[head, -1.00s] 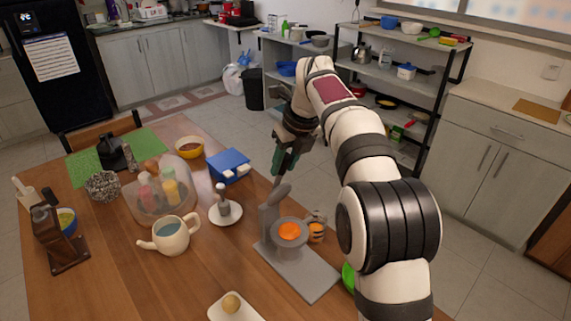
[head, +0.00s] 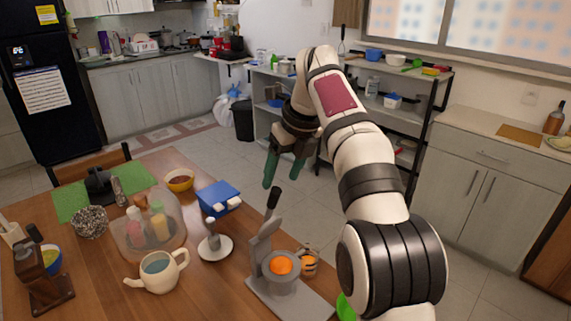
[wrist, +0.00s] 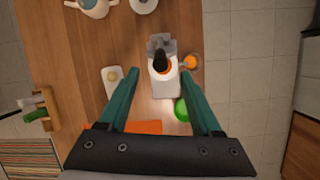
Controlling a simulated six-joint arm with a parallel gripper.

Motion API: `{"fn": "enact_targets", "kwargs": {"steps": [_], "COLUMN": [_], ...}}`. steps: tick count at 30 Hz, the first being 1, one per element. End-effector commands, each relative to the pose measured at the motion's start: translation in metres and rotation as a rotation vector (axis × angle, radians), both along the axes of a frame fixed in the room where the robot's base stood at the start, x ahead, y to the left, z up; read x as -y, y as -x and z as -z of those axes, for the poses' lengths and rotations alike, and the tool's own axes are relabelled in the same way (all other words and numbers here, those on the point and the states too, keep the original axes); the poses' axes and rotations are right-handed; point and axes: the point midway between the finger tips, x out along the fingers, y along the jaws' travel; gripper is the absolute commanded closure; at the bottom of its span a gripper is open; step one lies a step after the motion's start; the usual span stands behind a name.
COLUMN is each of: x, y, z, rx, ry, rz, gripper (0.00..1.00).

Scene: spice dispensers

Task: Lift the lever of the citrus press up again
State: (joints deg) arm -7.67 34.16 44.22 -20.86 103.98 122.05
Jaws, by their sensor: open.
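The grey citrus press (head: 262,258) stands at the table's right edge, with an orange half (head: 281,265) in its bowl. Its lever, with a black handle (head: 272,203), points up, leaning slightly right, and the bowl is uncovered. My gripper (head: 281,178) is open and empty, above and apart from the handle. In the wrist view the press (wrist: 164,88) lies beyond and between the green fingers (wrist: 160,74), with the black handle (wrist: 160,61) pointing toward the camera and hiding part of the bowl.
A small orange-filled jar (head: 309,263) stands right beside the press. A grey-white dispenser on a plate (head: 215,248), a teapot (head: 157,270) and a blue box (head: 218,195) are to the left. A green object (head: 346,307) is near the right edge. The space above the press is free.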

Motion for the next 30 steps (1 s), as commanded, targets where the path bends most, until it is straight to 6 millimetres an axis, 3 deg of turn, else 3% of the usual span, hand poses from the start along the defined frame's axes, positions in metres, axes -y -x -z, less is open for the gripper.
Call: {"fn": "enact_targets", "kwargs": {"steps": [6,15,20,26,30], "x": [0.009,0.009,0.023,0.05,0.059], "y": [0.008,0.01,0.021,0.065,0.086], "z": [-0.033,-0.037,-0.039,-0.025,-0.012], "rx": [0.001,-0.001,0.027,0.142,0.196], "ry": [0.0,-0.001,-0.017,-0.101,-0.133], "rz": [0.001,0.001,-0.025,-0.027,0.011], "gripper": [0.34,0.36,0.65,1.0,1.0]}}
